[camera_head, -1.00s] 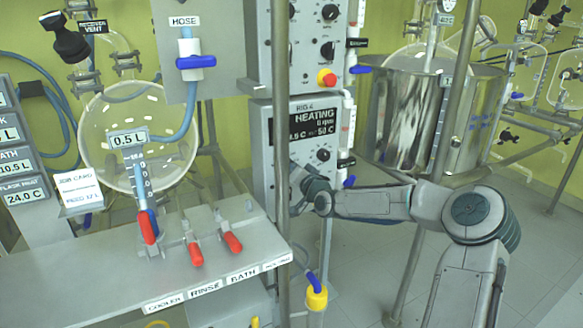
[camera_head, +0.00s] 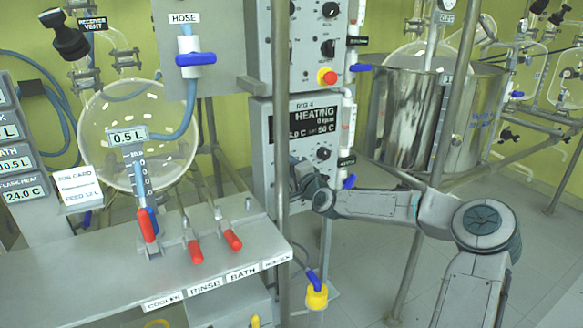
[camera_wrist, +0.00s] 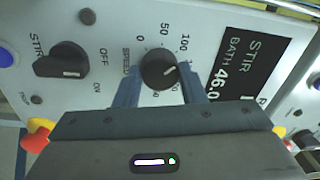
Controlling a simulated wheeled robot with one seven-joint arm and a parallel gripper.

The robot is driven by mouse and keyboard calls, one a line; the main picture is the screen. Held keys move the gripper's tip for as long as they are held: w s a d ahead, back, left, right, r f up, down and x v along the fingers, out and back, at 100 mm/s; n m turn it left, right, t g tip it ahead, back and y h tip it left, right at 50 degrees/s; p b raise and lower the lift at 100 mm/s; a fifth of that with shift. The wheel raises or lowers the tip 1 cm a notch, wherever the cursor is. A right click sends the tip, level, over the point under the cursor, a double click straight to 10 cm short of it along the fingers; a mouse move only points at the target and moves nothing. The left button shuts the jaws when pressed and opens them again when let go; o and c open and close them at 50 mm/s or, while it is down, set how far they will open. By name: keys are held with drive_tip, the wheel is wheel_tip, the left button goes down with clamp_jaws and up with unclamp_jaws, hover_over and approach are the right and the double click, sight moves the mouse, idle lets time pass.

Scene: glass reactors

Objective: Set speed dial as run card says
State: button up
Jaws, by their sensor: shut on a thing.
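In the wrist view the round black speed dial (camera_wrist: 155,66) sits on a pale panel between the two fingers of my gripper (camera_wrist: 160,80), which is shut on it. Its white mark points to the right, past the printed 100; scale numbers lower down are partly hidden by the fingers. In the head view my arm reaches the grey control box (camera_head: 262,160) beneath its display (camera_head: 313,125), and my gripper is mostly hidden behind a pole. A white job card (camera_head: 78,190) at left has a feed line at the bottom; its middle line is too small to read.
The black stir switch (camera_wrist: 62,62) is left of the dial, and a dark display (camera_wrist: 247,70) is right of it. A vertical metal pole (camera_head: 281,150) stands in front of the control box. A bench with red-handled valves (camera_head: 195,251) lies to the left.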

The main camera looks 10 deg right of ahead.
idle(0.4)
drive_tip(key=o, duration=1)
drive_tip(key=shift+d, duration=0.1)
drive_tip(key=shift+r, duration=0.1)
wheel_tip(320, 180, up, 4)
drive_tip(key=shift+w+f+p, duration=0.15)
drive_tip(key=shift+p, duration=0.4)
drive_tip(key=s+d+r, duration=0.2)
drive_tip(key=d, duration=0.1)
drive_tip(key=s+d+r+p, duration=0.1)
drive_tip(key=s+d+r, duration=0.1)
drive_tip(key=d, duration=0.1)
drive_tip(key=s+d+r, duration=0.2)
drive_tip(key=d+r, duration=0.1)
drive_tip(key=d, duration=0.1)
drive_tip(key=shift+s+p, duration=0.15)
drive_tip(key=shift+p, duration=0.15)
